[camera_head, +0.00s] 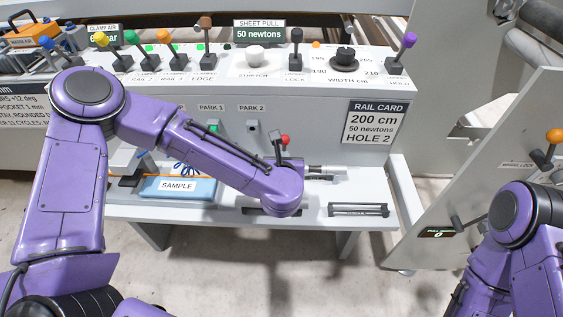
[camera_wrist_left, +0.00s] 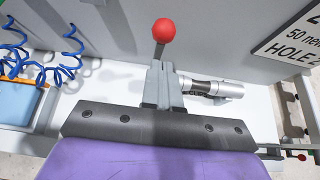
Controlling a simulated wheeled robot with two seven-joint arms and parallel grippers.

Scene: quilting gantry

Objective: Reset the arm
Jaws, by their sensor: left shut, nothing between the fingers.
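My left arm (camera_head: 195,150) reaches from the left across the front of the grey console. In the left wrist view my left gripper (camera_wrist_left: 163,85) is shut and empty, with grey fingers ahead of a dark bar. A red ball on a dark stem (camera_wrist_left: 163,31) shows just past the fingertips; I cannot tell whether they touch. The red ball also shows in the head view (camera_head: 285,140), above my wrist. A silver cylindrical tool (camera_wrist_left: 210,88) lies right of the fingers. My right arm (camera_head: 515,215) is folded at the lower right; its gripper is out of view.
The console (camera_head: 300,115) carries several coloured knobs and levers along its top. A blue SAMPLE block (camera_head: 178,187) and coiled blue hose (camera_wrist_left: 50,62) are on the left of the shelf. A slanted panel with an orange-knobbed lever (camera_head: 555,136) stands at right. Floor before the shelf is open.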

